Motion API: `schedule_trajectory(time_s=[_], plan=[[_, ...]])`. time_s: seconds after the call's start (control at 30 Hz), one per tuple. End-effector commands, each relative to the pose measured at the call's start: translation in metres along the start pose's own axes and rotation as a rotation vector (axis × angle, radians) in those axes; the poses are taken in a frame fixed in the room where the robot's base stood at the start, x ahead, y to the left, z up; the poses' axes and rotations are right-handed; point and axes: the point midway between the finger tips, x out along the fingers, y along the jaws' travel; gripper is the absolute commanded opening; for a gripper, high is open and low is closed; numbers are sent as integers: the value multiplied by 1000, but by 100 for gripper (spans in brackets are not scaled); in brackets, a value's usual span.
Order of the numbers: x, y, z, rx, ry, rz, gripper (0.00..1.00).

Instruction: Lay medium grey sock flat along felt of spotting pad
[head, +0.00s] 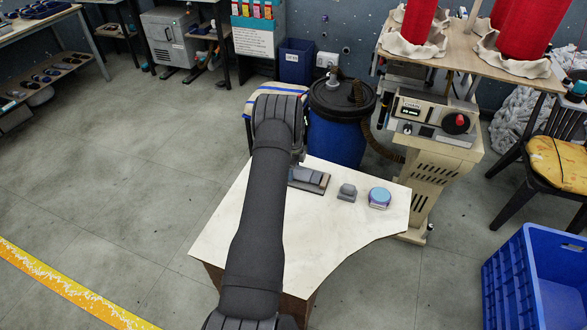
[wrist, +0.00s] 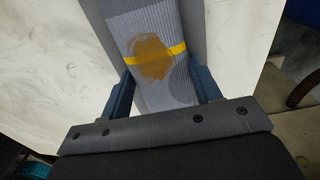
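A grey ribbed sock (wrist: 172,92) with a yellow band and a brown stain fills the middle of the wrist view. A plain grey surface, which looks like the spotting pad (wrist: 191,22), shows along both sides of its upper part. My gripper (wrist: 163,84) has its two blue-grey fingers wide apart, one at each side of the sock. I cannot tell whether the sock touches the pad along its length. In the head view, a grey long shape (head: 311,178) on the pale table appears to be the pad and sock, partly hidden by my arm.
On the pale table (head: 335,232), a small grey block (head: 347,192) and a round blue-and-lilac object (head: 380,198) stand to the right. A blue drum (head: 338,140) stands behind, beside a cream machine (head: 435,130). The table's front right is clear.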

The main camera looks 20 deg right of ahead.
Motion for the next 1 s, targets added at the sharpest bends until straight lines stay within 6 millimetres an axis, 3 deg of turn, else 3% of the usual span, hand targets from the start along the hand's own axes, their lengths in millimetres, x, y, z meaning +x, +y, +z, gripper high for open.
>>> schedule_trajectory(time_s=[0.07, 0.57, 1.0], plan=[[0, 0, 0, 0, 0, 0, 74], [-1, 0, 0, 0, 0, 0, 70], [-41, 0, 0, 0, 0, -2, 70]])
